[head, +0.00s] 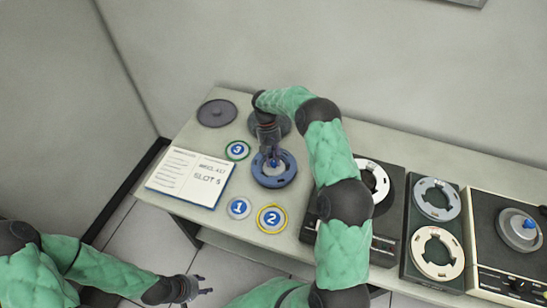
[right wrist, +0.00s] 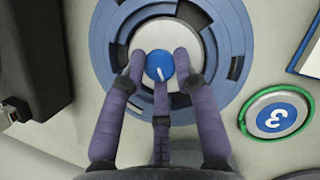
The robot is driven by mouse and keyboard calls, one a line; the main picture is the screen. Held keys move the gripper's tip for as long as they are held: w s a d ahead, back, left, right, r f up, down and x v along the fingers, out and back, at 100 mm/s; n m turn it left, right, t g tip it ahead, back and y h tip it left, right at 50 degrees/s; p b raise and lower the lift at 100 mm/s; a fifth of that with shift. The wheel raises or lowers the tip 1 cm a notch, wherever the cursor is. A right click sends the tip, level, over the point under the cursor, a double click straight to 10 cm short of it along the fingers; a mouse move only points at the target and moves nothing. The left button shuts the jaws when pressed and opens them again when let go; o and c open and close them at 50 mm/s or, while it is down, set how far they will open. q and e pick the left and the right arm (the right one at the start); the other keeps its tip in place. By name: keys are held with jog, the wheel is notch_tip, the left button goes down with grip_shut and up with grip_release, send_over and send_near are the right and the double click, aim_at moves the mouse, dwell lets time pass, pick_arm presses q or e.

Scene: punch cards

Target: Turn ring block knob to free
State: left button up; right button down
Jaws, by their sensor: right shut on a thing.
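The ring block (head: 272,180) is a dark blue-grey slotted ring on the table, left of the black machine. In the right wrist view the ring (right wrist: 232,35) surrounds a light round hub (right wrist: 150,30). A blue knob (right wrist: 160,66) with a white pointer line sits at the hub's middle. My right gripper (right wrist: 160,75) comes from above, its purple fingers shut around the knob. In the head view my right gripper (head: 270,154) partly covers the knob. My left gripper (head: 202,286) is low, in front of the table and away from it; its fingers look spread and empty.
Discs marked 1 (head: 239,208), 2 (head: 272,219) and 3 (head: 237,150) lie around the ring block. An open booklet (head: 190,177) lies left, a dark disc (head: 216,113) behind it. Machines with reels (head: 436,200) fill the right side.

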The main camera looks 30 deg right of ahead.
jog(key=shift+n, duration=0.5)
jog(key=c, duration=0.9)
grip_release()
jog(key=shift+s, duration=0.1)
jog(key=shift+c, duration=0.2)
jog(key=v, duration=1.2)
jog(key=shift+a, duration=0.2)
jog(key=shift+f, duration=0.1)
